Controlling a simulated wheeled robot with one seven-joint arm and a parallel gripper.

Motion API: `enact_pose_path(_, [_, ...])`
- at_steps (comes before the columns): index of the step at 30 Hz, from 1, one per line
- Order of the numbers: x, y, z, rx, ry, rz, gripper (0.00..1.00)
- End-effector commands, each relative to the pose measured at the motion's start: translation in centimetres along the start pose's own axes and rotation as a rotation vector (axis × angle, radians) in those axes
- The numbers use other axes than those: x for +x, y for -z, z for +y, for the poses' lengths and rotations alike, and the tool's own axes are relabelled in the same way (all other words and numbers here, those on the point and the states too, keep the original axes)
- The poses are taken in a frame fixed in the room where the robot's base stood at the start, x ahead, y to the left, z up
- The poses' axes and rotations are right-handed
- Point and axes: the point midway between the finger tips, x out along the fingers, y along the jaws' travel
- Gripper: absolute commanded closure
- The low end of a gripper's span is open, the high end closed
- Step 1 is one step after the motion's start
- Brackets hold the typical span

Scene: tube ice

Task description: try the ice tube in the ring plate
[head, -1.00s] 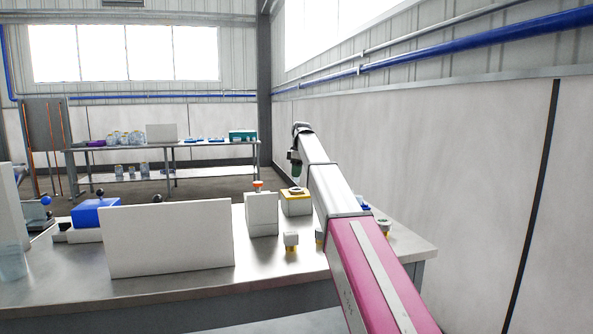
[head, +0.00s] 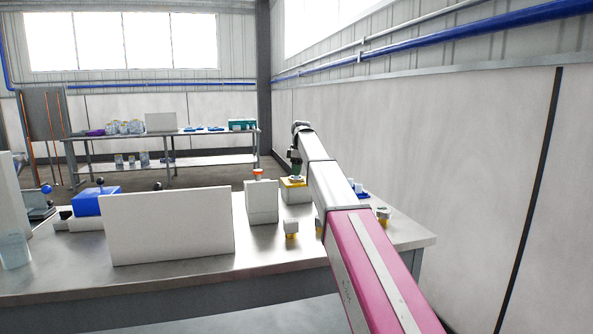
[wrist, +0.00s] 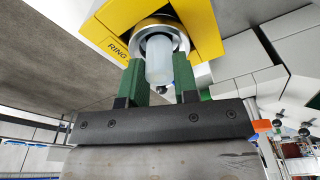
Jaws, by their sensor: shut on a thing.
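The ring plate (wrist: 117,25) is yellow, marked "RING", with a round metal ring (wrist: 138,38) around its opening. In the head view the plate (head: 289,185) tops a white block at the back of the bench. My gripper (wrist: 158,62) has green fingers, shut on the frosted, pale ice tube (wrist: 158,65). The tube's far end overlaps the ring opening in the wrist view; I cannot tell how deep it sits. In the head view my gripper (head: 296,172) is just above the plate, and the tube cannot be made out.
A white block with a red-orange top (head: 262,203) stands just left of the ring plate's block. A small white and yellow piece (head: 291,228) is in front. A large white panel (head: 166,226) stands on the bench to the left. A wall is at right.

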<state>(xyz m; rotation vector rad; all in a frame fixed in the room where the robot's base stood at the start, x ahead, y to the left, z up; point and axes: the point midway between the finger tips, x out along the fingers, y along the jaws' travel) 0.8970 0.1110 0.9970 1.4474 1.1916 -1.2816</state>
Motion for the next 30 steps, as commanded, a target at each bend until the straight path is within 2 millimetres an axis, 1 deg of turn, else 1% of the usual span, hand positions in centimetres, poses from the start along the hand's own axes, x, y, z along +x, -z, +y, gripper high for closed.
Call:
enact_pose_path(6, [0.0, 0.0, 0.0, 0.000, 0.000, 0.000, 0.94])
enact_pose_path(7, [0.0, 0.0, 0.0, 0.000, 0.000, 0.000, 0.66])
enact_pose_path(8, [0.0, 0.0, 0.0, 0.000, 0.000, 0.000, 0.56])
enact_pose_path(9, [0.0, 0.0, 0.0, 0.000, 0.000, 0.000, 0.43])
enact_pose_path(17, [0.0, 0.0, 0.0, 0.000, 0.000, 0.000, 0.42])
enact_pose_path(20, [-0.4, 0.0, 0.0, 0.000, 0.000, 0.000, 0.42])
enact_pose_path(23, [-1.4, 0.0, 0.1, 0.000, 0.000, 0.000, 0.42])
enact_pose_path(30, [-5.8, 0.0, 0.1, 0.000, -0.002, 0.000, 0.42])
